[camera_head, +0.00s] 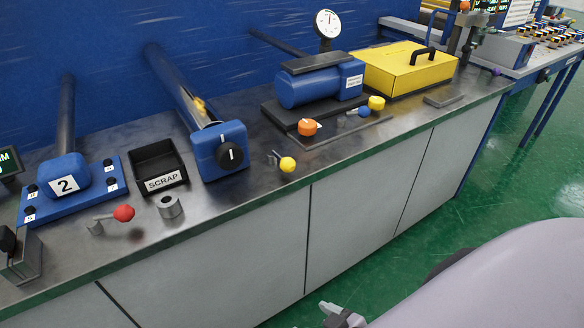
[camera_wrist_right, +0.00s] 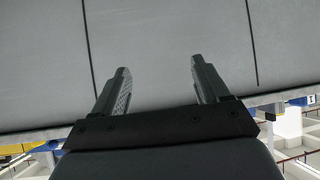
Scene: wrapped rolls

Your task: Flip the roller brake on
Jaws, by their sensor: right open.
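No label in view names the roller brake. A lever with a red ball (camera_head: 124,213) stands on the metal bench at the left. A lever with a yellow ball (camera_head: 287,164) stands near the bench's front edge. Between them, a blue block with a black dial knob (camera_head: 231,154) sits at the end of a long dark roller (camera_head: 182,86). My right gripper (camera_wrist_right: 160,65) is open and empty in the wrist view, in front of the grey cabinet face. Part of it shows at the bottom of the head view (camera_head: 342,316), below bench level. My left gripper is not in view.
A black SCRAP bin (camera_head: 158,164), a metal ring (camera_head: 169,206) and a blue unit marked 2 (camera_head: 68,184) stand at the left. A blue motor-like unit (camera_head: 312,84), an orange knob (camera_head: 308,127) and a yellow box (camera_head: 405,68) stand right. Grey cabinets (camera_head: 365,190) front the bench.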

